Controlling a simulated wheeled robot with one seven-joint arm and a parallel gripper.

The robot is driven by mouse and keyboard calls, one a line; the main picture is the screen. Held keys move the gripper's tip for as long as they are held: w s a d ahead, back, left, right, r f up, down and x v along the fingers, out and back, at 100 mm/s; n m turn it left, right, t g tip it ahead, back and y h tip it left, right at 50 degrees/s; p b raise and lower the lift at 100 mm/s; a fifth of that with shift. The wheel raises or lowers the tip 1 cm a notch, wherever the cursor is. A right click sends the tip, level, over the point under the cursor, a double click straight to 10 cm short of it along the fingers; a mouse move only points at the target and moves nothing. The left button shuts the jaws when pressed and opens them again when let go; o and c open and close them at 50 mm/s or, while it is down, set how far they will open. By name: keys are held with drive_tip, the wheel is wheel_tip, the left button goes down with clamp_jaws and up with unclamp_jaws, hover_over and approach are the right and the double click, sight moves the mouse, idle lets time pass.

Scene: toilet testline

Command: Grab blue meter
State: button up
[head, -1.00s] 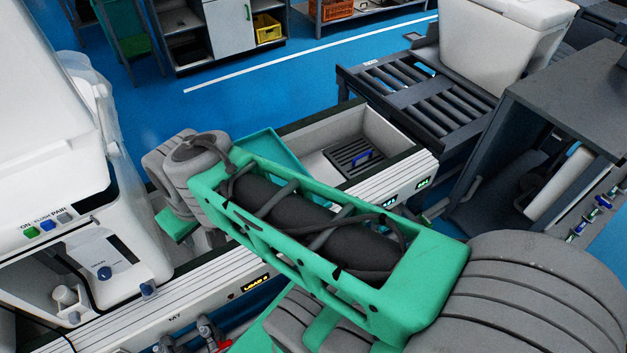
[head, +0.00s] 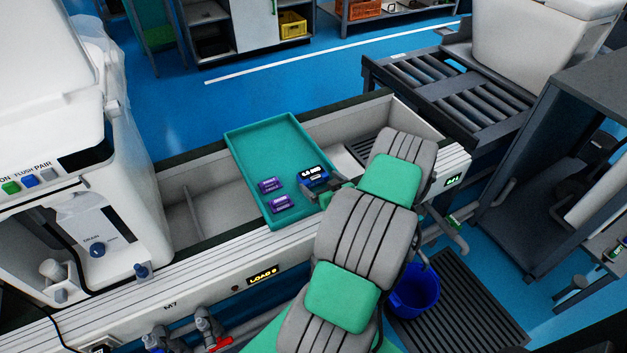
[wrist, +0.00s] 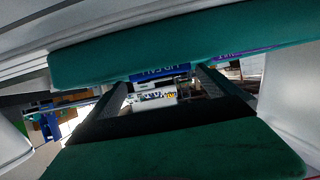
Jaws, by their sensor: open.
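The blue meter (head: 313,177), with a lit display, lies on the teal tray (head: 262,139) near its right edge. My gripper (head: 334,188) is at the tray's right side, close beside the meter; in the head view its fingers are small and partly hidden by my arm. In the wrist view my gripper (wrist: 165,98) shows two dark fingers spread apart with a blue object (wrist: 160,74) with lettering, likely the meter, just beyond and between them. Whether the fingers touch the meter I cannot tell. Nothing is clearly held.
Two purple devices (head: 269,185) lie on the tray left of the meter. The tray rests across the pale trough (head: 208,190) of the test line. A white toilet unit (head: 118,215) stands at left, a grey cabinet (head: 560,130) at right. A blue bucket (head: 415,292) is below.

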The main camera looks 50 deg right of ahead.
sight(317, 179)
drive_tip(key=x, duration=0.5)
drive_tip(key=shift+w+d+f, duration=0.1)
drive_tip(key=shift+w+f, duration=0.05)
drive_tip(key=shift+w, duration=0.15)
drive_tip(key=c, duration=1.3)
drive_tip(key=shift+c, duration=0.3)
